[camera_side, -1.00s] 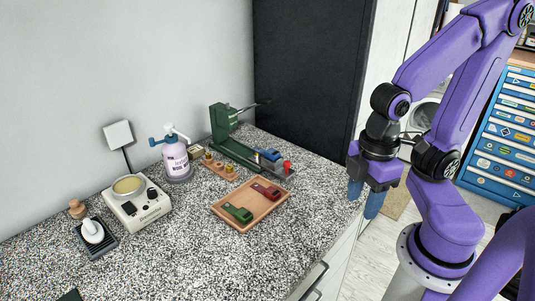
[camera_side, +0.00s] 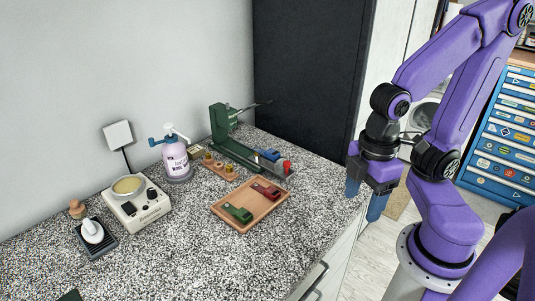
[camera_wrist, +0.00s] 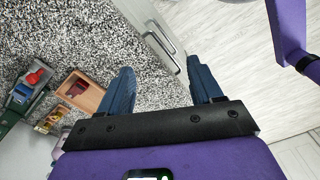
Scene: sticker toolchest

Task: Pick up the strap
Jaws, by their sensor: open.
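A wooden tray (camera_side: 246,226) lies on the speckled counter with a green piece (camera_side: 237,213) and a dark red piece (camera_side: 266,190) in it. A blue piece (camera_side: 270,155) sits on the green press (camera_side: 230,146) behind the tray. I cannot tell which of these is the strap. My gripper (camera_side: 363,206) is open and empty, pointing down near the counter's right edge, well right of the tray. In the wrist view my two blue fingers (camera_wrist: 160,65) stand wide apart, and the tray (camera_wrist: 94,99) with the red piece (camera_wrist: 77,88) shows at left.
A spray bottle (camera_side: 176,160), a small block with brass-coloured parts (camera_side: 217,165), a cream device with a round dish (camera_side: 137,203) and a white-knobbed tool on a dark pad (camera_side: 93,234) stand on the counter. A dark cabinet (camera_side: 305,75) rises behind.

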